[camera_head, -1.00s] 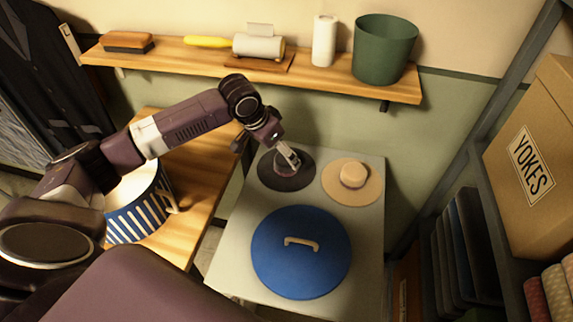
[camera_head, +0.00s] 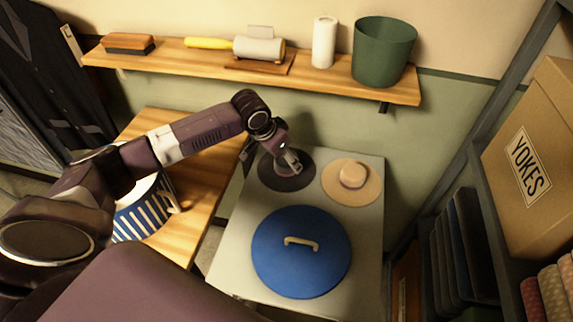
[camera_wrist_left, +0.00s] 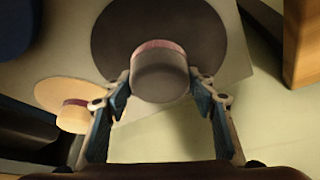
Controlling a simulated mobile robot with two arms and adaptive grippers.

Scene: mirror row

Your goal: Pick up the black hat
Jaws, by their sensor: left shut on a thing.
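The black hat (camera_head: 301,183) lies brim down at the back left of the pale table; it also shows in the left wrist view (camera_wrist_left: 115,40), with its crown and a pinkish band. My left gripper (camera_head: 290,164) is at the hat's crown from above. In the left wrist view the left gripper's fingers (camera_wrist_left: 160,88) stand on both sides of the crown, shut on it. The brim appears to rest on the table still. The right gripper is in neither view.
A tan hat (camera_head: 338,190) lies right of the black hat. A round blue lid (camera_head: 272,262) with a handle lies in front. A striped blue and white container (camera_head: 133,222) stands on the wooden table at left. A shelf (camera_head: 210,64) runs behind, above the table.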

